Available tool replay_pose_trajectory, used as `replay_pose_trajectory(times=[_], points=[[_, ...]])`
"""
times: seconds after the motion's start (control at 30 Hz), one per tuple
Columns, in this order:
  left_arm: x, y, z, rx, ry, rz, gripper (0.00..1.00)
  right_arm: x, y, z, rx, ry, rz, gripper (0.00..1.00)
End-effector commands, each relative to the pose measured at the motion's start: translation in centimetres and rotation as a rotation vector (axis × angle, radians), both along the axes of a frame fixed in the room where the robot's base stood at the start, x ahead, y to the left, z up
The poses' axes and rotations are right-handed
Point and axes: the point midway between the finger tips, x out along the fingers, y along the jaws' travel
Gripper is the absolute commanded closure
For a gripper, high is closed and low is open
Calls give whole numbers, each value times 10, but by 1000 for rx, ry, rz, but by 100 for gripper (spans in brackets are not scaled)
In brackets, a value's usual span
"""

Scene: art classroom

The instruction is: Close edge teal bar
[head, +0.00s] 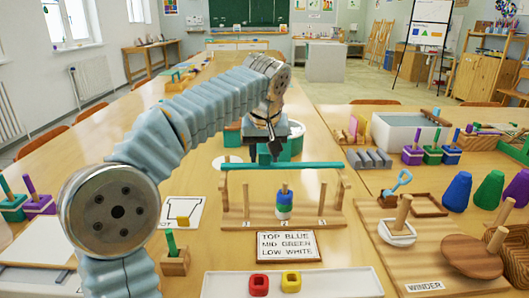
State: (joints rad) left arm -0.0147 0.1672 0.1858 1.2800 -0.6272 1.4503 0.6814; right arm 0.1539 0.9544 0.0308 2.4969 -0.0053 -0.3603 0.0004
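The teal bar (312,165) lies level across the top of a wooden rack (240,222), spanning its two end supports. The rack has three numbered posts. The middle post carries a stack of a blue bead (284,197), a green bead (284,208) and a whitish bead at the bottom. My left gripper (273,152) points down just above or behind the middle of the bar. I cannot tell whether it touches the bar, and its finger gap is too small to make out. My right gripper is out of view.
A card (287,246) reading "TOP BLUE MID GREEN LOW WHITE" lies before the rack. A white tray (335,284) holds a red and a yellow ring. The winder board (402,270) is at right. Teal objects stand behind my gripper. My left arm covers the table's left part.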

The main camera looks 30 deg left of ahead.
Motion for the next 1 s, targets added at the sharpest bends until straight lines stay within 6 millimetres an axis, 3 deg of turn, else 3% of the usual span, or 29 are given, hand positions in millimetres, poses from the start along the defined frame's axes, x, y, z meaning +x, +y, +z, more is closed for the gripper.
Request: replay_pose_trajectory(times=[0.03, 0.27, 0.5, 0.8, 1.0], points=[[0, 0, 0, 0, 0, 0, 66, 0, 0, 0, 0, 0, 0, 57], [0, 0, 0, 0, 0, 0, 100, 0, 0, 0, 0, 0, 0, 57], [-2, -2, 0, 0, 0, 0, 100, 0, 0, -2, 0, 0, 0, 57], [-47, -29, -1, 1, -3, -1, 100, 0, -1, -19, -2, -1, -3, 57], [-56, -35, 1, 0, 0, -1, 100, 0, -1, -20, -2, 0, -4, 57]])
